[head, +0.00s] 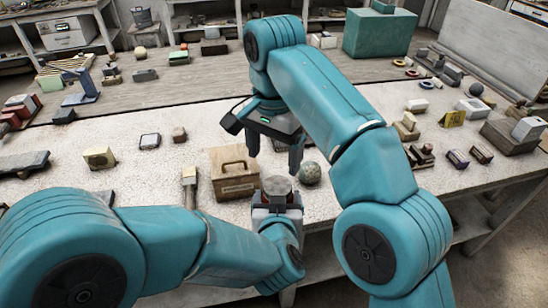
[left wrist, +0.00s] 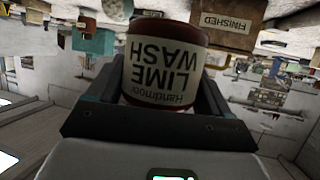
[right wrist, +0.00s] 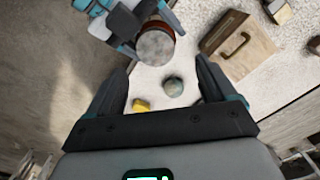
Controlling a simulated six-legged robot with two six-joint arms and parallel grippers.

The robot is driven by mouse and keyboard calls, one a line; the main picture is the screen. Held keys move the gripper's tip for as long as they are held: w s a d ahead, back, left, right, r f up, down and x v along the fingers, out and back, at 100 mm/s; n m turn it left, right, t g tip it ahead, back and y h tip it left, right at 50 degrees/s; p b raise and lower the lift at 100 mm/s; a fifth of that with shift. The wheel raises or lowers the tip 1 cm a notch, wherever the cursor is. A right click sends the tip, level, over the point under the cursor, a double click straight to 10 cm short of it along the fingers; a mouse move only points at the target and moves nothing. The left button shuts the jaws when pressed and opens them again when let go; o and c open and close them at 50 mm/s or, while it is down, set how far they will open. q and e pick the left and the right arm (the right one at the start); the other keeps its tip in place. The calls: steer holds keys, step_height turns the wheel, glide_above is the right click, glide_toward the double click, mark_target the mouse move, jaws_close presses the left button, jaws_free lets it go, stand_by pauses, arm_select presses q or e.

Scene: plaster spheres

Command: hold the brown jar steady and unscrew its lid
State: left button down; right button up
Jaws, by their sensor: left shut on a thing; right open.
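The brown jar (left wrist: 190,42) has a pale "LIME WASH" label, which appears upside down in the left wrist view. My left gripper (left wrist: 160,88) is shut around its body, with one finger on each side. In the head view my left gripper (head: 277,207) holds it at the table's front edge. The round grey lid (head: 277,185) sits on top and also shows in the right wrist view (right wrist: 155,47). My right gripper (head: 273,158) is open and empty, above and beyond the jar, apart from the lid. Much of the jar's body is hidden in the head view.
A wooden box with a handle (head: 235,183) stands left of the jar. A greenish speckled sphere (head: 310,173) lies close on the right. A brush (head: 190,185) and small blocks lie farther left. A yellow piece (right wrist: 141,104) is near the sphere. Bare table shows between them.

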mark_target(275, 187)
steer(key=shift+f, duration=3.9)
steer(key=c, duration=1.1)
steer(key=n, duration=0.6)
steer(key=shift+s+a+r+n, duration=0.1)
steer(key=shift+n, duration=0.3)
steer(key=n, duration=0.7)
steer(key=shift+s, duration=0.1)
steer(key=o, duration=1.2)
steer(key=shift+d, duration=0.25)
